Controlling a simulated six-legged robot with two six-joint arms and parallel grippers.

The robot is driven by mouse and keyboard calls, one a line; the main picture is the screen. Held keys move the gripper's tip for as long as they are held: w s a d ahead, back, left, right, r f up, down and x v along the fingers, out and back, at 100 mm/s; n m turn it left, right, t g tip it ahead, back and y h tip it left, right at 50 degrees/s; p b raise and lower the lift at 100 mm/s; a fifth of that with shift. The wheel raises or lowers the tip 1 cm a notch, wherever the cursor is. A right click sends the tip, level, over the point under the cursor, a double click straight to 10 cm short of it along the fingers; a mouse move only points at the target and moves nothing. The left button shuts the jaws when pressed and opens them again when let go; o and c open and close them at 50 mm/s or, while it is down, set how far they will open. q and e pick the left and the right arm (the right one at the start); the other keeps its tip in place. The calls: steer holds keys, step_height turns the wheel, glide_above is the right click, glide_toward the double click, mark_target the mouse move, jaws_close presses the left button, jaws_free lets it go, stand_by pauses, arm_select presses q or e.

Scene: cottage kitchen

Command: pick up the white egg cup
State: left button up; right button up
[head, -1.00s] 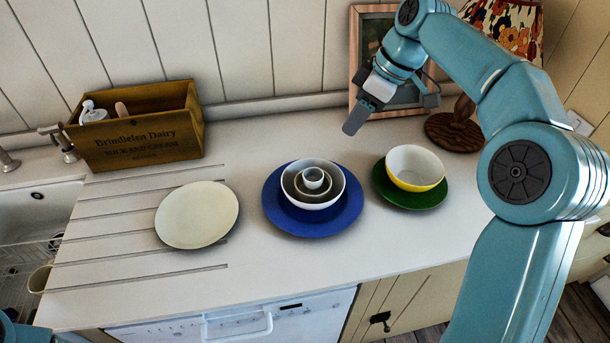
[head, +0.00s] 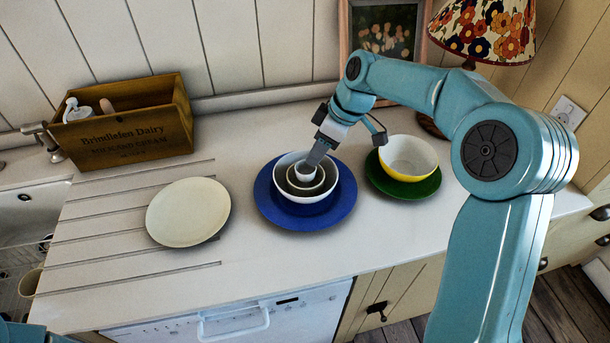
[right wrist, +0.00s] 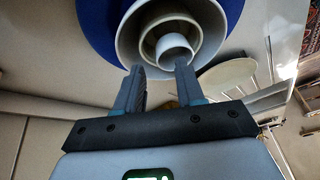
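The white egg cup (head: 304,176) stands at the centre of a nested stack, inside a grey-beige bowl (head: 292,187) that sits in a larger white bowl (head: 307,198). The stack rests on a blue plate (head: 338,205). My right gripper (head: 315,158) is just above the egg cup, at its back right edge in the head view. My left gripper is out of view.
A white and yellow bowl (head: 408,157) on a green plate (head: 420,190) stands close on the right. A cream plate (head: 187,212) lies to the left. A wooden crate (head: 130,130) stands at the back left. The counter front is clear.

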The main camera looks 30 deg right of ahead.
mark_target(306, 168)
steer(key=shift+x, duration=1.7)
jaws_close()
